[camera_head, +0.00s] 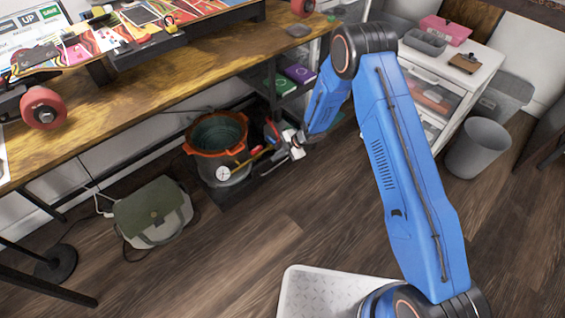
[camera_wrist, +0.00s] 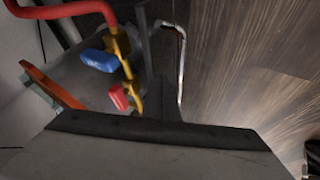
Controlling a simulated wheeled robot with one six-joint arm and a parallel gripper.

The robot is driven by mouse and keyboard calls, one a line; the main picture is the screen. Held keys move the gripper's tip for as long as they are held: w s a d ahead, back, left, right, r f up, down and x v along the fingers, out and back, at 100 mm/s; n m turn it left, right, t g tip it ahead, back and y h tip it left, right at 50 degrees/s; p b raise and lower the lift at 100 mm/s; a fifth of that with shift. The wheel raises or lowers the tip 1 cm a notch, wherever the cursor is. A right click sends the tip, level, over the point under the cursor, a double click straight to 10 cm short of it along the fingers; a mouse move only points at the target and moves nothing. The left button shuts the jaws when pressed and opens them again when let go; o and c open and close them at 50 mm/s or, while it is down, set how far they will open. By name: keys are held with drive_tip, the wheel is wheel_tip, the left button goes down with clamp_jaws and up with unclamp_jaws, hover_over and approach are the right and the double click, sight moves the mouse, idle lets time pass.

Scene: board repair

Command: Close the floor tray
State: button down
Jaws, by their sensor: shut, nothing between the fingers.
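The floor tray (camera_head: 238,193) is a low dark tray under the workbench. A metal pot with an orange rim (camera_head: 200,150) and a pressure gauge (camera_head: 223,173) stands on it. My gripper (camera_head: 291,152) is low at the tray's right end, close beside the pot's yellow fitting. It is shut and empty. I cannot tell whether it touches the tray. The wrist view shows yellow fittings with a blue valve handle (camera_wrist: 99,61) and a red one (camera_wrist: 118,97), and a bent silver bar (camera_wrist: 182,60) beside a dark edge. Much of the tray is hidden.
The wooden workbench (camera_head: 170,85) overhangs the pot. A shelf with green and purple boxes (camera_head: 298,73) stands behind my gripper. A green-grey bag (camera_head: 152,212) lies on the floor at left. A white drawer unit (camera_head: 440,85) and grey bin (camera_head: 478,150) stand right. Floor in front is clear.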

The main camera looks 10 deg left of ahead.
drive_tip(key=w+a, duration=0.1)
drive_tip(key=a, duration=0.1)
drive_tip(key=w+a, duration=0.1)
drive_tip(key=w, duration=0.1)
drive_tip(key=shift+a+r, duration=0.1)
drive_tip(key=shift+a, duration=0.25)
